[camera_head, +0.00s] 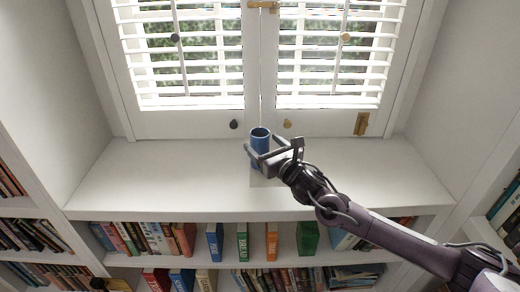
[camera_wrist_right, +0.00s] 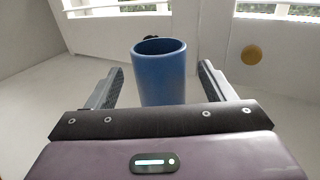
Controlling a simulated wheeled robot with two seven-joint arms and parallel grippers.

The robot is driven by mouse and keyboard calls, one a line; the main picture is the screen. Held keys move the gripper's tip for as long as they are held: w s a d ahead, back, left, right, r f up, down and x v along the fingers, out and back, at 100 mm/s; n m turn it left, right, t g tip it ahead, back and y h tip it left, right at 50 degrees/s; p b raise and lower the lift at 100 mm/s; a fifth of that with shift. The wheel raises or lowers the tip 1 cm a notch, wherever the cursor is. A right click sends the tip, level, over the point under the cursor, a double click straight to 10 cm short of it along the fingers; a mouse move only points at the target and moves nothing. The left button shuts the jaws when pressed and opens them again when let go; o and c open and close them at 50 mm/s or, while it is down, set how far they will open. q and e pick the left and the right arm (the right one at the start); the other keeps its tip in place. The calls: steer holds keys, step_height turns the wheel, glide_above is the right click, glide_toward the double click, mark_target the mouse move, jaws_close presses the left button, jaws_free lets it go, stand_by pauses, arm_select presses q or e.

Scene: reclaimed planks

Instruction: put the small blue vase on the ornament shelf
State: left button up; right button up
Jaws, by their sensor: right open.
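The small blue vase (camera_head: 260,136) stands upright, open end up, on the white ledge (camera_head: 160,178) below the shuttered window. In the right wrist view the vase (camera_wrist_right: 163,78) is between the two fingers, with a visible gap on each side. My right gripper (camera_head: 262,144) reaches in from the lower right and is open around the vase, not closed on it. Part of the vase's lower body is hidden by the gripper. My left gripper is not visible. I cannot tell which surface is the ornament shelf.
White window shutters (camera_head: 190,60) with knobs and a brass latch stand behind the ledge. Shelves of books (camera_head: 145,238) lie below its front edge, and more bookshelves stand at both sides. The ledge is bare left and right of the vase.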

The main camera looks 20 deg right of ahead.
steer(key=shift+x, duration=1.35)
steer(key=shift+r, duration=0.1)
steer(key=c, duration=1.2)
